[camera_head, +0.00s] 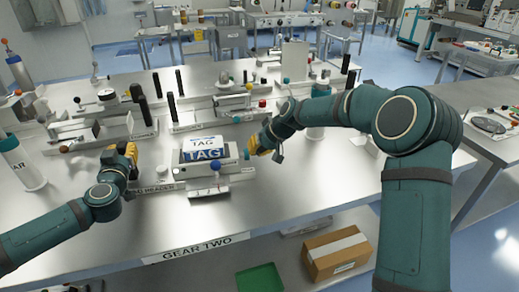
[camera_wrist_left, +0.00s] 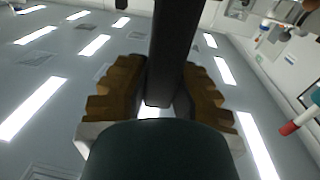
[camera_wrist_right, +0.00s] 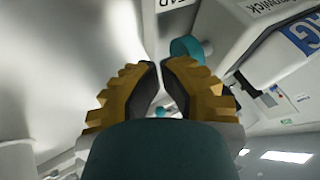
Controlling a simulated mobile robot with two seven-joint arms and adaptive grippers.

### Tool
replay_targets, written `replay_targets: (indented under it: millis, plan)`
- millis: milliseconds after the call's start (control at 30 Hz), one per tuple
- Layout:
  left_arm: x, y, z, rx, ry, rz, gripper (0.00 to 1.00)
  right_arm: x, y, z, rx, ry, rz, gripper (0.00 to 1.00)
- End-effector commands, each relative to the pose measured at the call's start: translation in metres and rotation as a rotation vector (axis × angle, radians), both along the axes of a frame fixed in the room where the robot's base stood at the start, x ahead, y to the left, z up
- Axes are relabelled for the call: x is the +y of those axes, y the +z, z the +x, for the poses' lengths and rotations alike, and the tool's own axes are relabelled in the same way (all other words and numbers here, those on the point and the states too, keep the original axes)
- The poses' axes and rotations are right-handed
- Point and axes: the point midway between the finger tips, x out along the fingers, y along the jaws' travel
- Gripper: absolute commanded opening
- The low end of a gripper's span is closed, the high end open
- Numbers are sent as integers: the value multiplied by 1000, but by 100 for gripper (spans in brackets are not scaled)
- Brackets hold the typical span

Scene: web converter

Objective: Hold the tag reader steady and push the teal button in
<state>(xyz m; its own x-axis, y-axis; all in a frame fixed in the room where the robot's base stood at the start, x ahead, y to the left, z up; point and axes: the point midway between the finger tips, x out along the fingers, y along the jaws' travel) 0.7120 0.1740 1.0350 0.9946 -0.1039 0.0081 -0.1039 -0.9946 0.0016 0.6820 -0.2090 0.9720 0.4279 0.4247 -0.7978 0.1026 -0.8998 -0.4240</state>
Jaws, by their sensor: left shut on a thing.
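The tag reader (camera_head: 208,172) is a pale grey box on the steel table, with a TAG sign on top and a TAG READER label at its front left. The teal button (camera_head: 246,155) shows at its right end, and as a teal disc in the right wrist view (camera_wrist_right: 188,47). My left gripper (camera_head: 130,152) is left of the reader, shut on a dark bar (camera_wrist_left: 172,50); whether the bar belongs to the reader is unclear. My right gripper (camera_head: 251,146) is right of the reader, close to the button, fingertips nearly together and empty. Contact with the button cannot be told.
Similar gear with black posts (camera_head: 172,106) stands behind the reader. A white bottle with a teal cap (camera_head: 20,160) is at the left. A cardboard box (camera_head: 336,253) and a green tray (camera_head: 260,278) are below the front edge. The tabletop right of front centre is clear.

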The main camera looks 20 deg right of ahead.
Motion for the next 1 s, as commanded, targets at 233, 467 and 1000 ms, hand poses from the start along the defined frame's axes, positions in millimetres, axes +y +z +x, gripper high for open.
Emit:
replay_targets:
  millis: [233,467,1000]
  plan:
    - [-2,-10,-1,20,-6,-2,0,14,-1,1,0,5,2,0]
    - [-2,-10,-1,20,-8,-2,0,24,-1,2,1,5,3,0]
    - [-2,-10,-1,20,-8,-2,0,-27,8,-7,-6,-5,2,0]
